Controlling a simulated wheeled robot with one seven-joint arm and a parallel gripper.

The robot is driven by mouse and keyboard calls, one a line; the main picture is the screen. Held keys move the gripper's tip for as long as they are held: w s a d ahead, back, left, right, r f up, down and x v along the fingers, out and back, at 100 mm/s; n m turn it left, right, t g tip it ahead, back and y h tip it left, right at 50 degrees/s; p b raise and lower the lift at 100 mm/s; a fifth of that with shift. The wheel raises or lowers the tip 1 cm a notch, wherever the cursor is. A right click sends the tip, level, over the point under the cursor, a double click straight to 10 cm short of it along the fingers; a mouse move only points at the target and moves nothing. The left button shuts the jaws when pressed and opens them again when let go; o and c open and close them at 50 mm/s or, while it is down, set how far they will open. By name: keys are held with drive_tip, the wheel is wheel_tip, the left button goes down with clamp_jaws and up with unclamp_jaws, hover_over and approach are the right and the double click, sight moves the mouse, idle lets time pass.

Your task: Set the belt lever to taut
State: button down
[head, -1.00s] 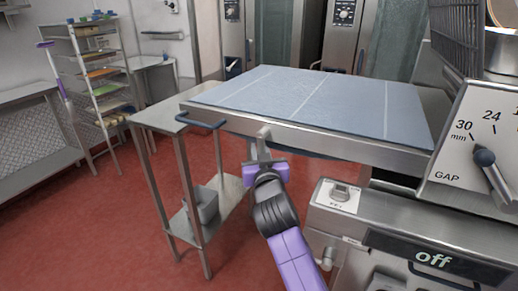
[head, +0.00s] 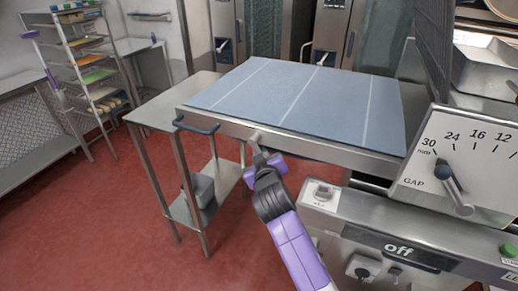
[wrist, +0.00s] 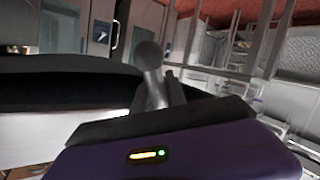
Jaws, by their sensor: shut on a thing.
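The belt lever (head: 255,138) is a grey round-ended handle at the front side of the blue belt table (head: 300,95), left of its middle. My gripper (head: 262,156) reaches up to it from below and is shut on it. In the wrist view the lever's round grey knob (wrist: 148,54) stands up beyond my fingers (wrist: 158,94), which close around its stem. The lever's pivot and any taut or slack marking are hidden or too small to read.
A blue side handle (head: 196,127) sits at the belt table's left corner. A steel side table (head: 160,108) stands left. Red floor is free in front.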

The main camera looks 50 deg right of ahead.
idle(0.3)
drive_tip(key=c, duration=1.3)
unclamp_jaws()
drive_tip(key=shift+c, duration=0.2)
drive_tip(key=shift+s, duration=0.1)
drive_tip(key=b+v, duration=0.1)
drive_tip(key=v, duration=0.6)
drive_tip(key=shift+s+a+r, duration=0.15)
drive_tip(key=shift+s+a, duration=0.1)
drive_tip(key=shift+a, duration=0.05)
drive_tip(key=shift+c, duration=0.2)
